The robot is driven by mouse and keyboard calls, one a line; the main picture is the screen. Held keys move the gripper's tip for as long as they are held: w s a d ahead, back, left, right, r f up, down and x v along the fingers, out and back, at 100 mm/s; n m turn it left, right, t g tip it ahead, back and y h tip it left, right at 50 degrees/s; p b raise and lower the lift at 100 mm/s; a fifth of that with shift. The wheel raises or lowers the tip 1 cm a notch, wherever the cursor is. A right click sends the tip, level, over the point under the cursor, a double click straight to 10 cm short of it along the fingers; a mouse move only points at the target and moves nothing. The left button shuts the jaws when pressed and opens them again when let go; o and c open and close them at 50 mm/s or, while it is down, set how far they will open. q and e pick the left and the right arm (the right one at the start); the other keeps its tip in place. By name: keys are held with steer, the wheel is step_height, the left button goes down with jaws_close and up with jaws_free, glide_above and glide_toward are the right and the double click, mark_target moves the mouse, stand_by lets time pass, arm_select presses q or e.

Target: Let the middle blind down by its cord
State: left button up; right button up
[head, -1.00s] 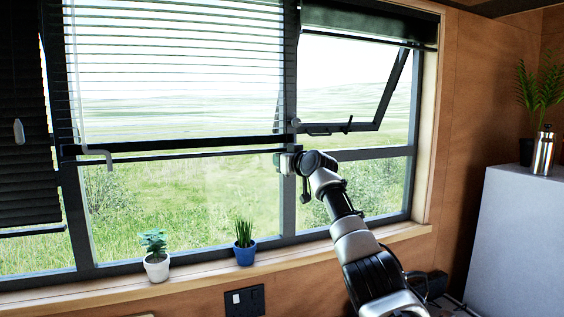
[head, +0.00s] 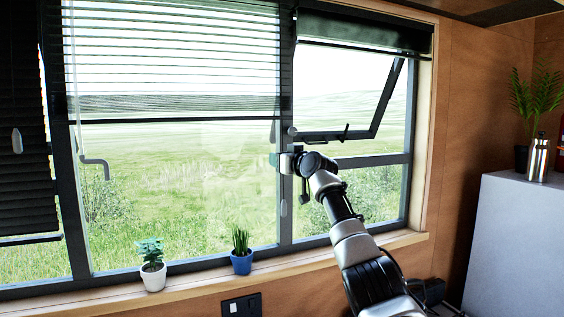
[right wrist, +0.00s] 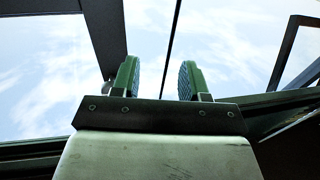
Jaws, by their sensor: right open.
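The middle blind (head: 180,60) hangs partly down over the middle window in the head view. Its bottom edge is well above the sill, with clear glass beneath. My right gripper (head: 275,160) is raised at the post on the right side of this window. In the right wrist view its two green fingers (right wrist: 158,82) are open, and a thin dark cord (right wrist: 172,45) runs between them, apart from both. In the head view a small grey cord end (head: 283,208) hangs just below the gripper, and another (head: 304,190) hangs to its right. My left gripper is out of view.
A left blind (head: 25,120) hangs lower. A right blind (head: 365,30) is gathered high above a tilted-open window pane (head: 388,100). Two potted plants (head: 152,276) (head: 241,262) stand on the sill. A grey cabinet (head: 515,240) stands at right.

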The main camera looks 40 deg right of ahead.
steer(key=s+a+b, duration=0.1)
steer(key=s+b, duration=0.6)
steer(key=s, duration=0.3)
steer(key=shift+s+b, duration=0.3)
steer(key=shift+s, duration=0.05)
steer(key=shift+a, duration=0.1)
